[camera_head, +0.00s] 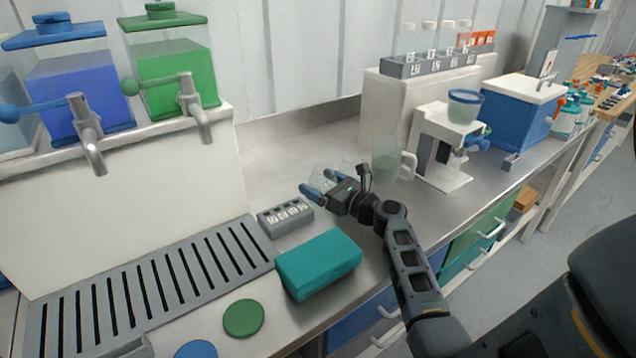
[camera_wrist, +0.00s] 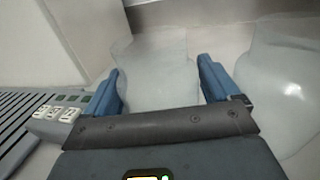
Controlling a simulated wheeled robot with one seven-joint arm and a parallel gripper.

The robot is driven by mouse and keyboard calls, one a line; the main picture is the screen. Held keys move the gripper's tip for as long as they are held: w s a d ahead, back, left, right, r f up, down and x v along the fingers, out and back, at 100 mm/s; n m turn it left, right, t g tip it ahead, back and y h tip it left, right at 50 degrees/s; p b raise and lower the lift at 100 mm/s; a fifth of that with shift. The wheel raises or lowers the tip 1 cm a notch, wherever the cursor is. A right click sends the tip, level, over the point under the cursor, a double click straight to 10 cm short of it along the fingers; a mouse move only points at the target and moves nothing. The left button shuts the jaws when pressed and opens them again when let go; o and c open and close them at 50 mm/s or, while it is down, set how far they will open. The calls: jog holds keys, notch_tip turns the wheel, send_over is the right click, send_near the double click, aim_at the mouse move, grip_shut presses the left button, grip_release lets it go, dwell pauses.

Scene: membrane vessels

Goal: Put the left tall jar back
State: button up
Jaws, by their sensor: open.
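My gripper (camera_head: 318,182) is open, low over the steel counter in the middle of the head view. In the wrist view, a clear, faintly tinted jar (camera_wrist: 156,72) stands between and beyond the two blue fingers (camera_wrist: 158,68). A gap shows beside it, and I cannot tell whether either finger touches it. A second clear vessel (camera_wrist: 285,75) is to the right, outside the right finger. In the head view these clear vessels are faint and partly hidden by my gripper. I cannot tell for sure which one is the left tall jar.
A grey labelled rack (camera_head: 286,216) and a teal box (camera_head: 318,264) lie in front of my gripper. A clear jug with a handle (camera_head: 388,160) stands to its right. A white stand (camera_head: 446,140) is beyond. The slotted drain tray (camera_head: 150,285) is at left. Counter behind is clear.

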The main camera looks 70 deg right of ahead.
jog(key=b+v, duration=0.1)
jog(key=v, duration=1)
jog(key=shift+s, duration=0.1)
